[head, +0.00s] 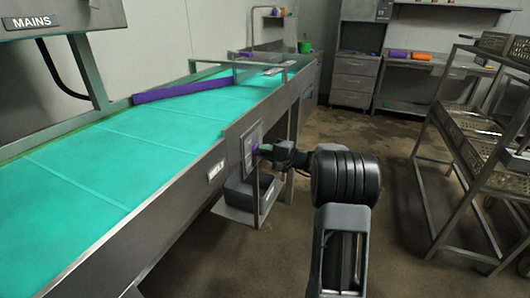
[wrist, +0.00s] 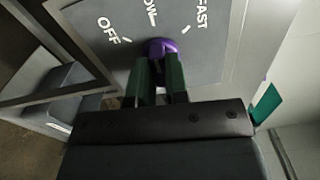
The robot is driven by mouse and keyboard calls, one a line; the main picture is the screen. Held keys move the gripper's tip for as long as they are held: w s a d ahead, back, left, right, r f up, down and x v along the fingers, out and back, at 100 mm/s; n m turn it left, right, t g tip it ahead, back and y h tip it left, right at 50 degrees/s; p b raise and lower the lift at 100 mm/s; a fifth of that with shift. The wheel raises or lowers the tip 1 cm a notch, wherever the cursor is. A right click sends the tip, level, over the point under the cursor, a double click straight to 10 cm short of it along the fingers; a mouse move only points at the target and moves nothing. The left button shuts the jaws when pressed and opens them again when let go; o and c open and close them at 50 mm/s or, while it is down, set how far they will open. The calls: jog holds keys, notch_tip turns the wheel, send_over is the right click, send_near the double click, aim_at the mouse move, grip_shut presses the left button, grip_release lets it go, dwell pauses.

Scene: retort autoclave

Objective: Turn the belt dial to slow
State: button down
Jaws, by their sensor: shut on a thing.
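The belt dial is a purple knob (wrist: 160,46) on a grey panel marked OFF, a partly hidden word ending in "OW", and FAST in the wrist view. My gripper (wrist: 160,72) is shut on the knob, its two green-tipped fingers on either side of it. The fingers hide most of the knob, and I cannot tell which mark it points to. In the head view my gripper (head: 266,149) reaches left to the control panel (head: 249,146) on the side of the conveyor.
The conveyor has a wide teal belt (head: 110,160) with a purple bar (head: 180,90) across it. A dark box (head: 238,192) sits on a shelf below the panel. A metal rack (head: 470,130) stands at right. Floor between is clear.

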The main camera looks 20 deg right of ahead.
jog(key=c, duration=1.1)
grip_release()
jog(key=v, duration=1.3)
jog(key=shift+s+d, duration=0.3)
